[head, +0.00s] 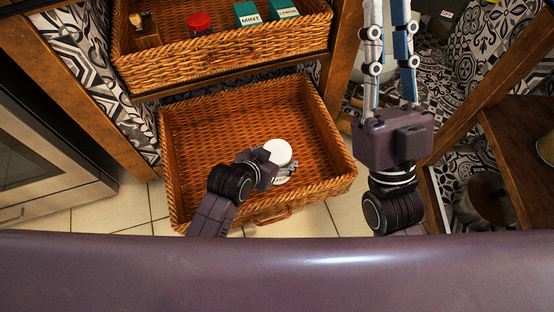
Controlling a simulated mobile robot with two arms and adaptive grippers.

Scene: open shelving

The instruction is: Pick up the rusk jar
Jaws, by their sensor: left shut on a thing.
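The jar (278,152), seen from above, has a round white lid, and a small part of a pale label shows below it. I take it to be the rusk jar, but I cannot read the label. My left gripper (271,163) is at the jar's left and lower side and is shut on it; its fingers are partly hidden. The jar appears over the floor of the lower wicker basket (205,120); I cannot tell whether it touches the bottom. My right gripper (388,25) points up the picture, its two fingers apart and nothing seen between them; its tips reach the top edge.
The lower basket is otherwise empty, with raised woven walls and a front handle. An upper basket (170,75) holds a red-lidded jar (199,22), a teal mint box (248,13), another teal box (284,9) and a spice jar. Wooden shelf posts (343,45) stand beside the baskets.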

